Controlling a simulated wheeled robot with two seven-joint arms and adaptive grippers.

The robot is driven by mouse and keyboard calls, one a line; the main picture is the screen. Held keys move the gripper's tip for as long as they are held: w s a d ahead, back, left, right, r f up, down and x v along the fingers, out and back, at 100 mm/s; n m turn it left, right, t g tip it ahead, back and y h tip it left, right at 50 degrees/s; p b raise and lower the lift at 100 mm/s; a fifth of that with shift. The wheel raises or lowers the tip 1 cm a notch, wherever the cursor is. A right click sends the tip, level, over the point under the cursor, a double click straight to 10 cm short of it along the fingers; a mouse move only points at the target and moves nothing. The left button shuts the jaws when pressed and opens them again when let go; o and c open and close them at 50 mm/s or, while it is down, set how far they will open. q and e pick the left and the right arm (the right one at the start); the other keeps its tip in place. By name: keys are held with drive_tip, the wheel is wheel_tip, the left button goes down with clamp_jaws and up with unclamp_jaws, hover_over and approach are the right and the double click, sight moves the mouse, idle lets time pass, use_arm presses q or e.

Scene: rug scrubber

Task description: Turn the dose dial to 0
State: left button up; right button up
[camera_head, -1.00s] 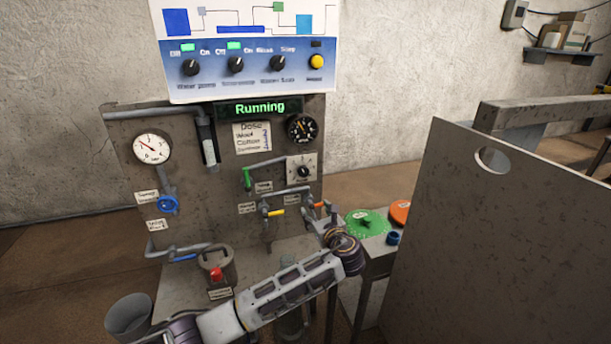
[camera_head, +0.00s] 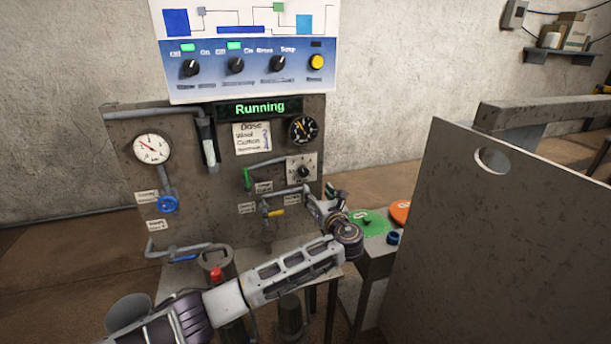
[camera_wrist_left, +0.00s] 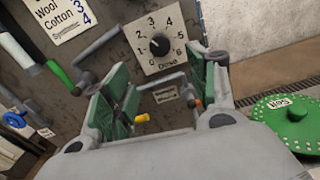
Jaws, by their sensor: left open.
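The dose dial (camera_head: 302,171) is a black knob on a pale square plate at the right of the machine panel. In the left wrist view the dial (camera_wrist_left: 159,45) shows numbers 0 to 6 around it, with "Dose" below. Its light mark seems to point left, toward the low numbers; the exact number is unclear. My left gripper (camera_head: 326,197) is just below and right of the dial in the head view. In the left wrist view its green-padded fingers (camera_wrist_left: 160,95) are spread and empty, with the dial beyond them. My right gripper is not in view.
A grey pipe with a green handle (camera_head: 247,179) runs left of the dial. A yellow-handled valve (camera_head: 277,213) is below. A green disc (camera_head: 368,222) lies on a stand at right. A large brown board (camera_head: 500,235) stands farther right. The display (camera_head: 259,107) reads "Running".

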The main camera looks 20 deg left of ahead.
sight(305, 173)
use_arm(q)
drive_tip(key=x, duration=1.1)
drive_tip(key=shift+w+a, duration=0.55)
drive_tip(key=shift+w, duration=0.2)
drive_tip(key=shift+w+a, duration=0.1)
drive_tip(key=c, duration=1)
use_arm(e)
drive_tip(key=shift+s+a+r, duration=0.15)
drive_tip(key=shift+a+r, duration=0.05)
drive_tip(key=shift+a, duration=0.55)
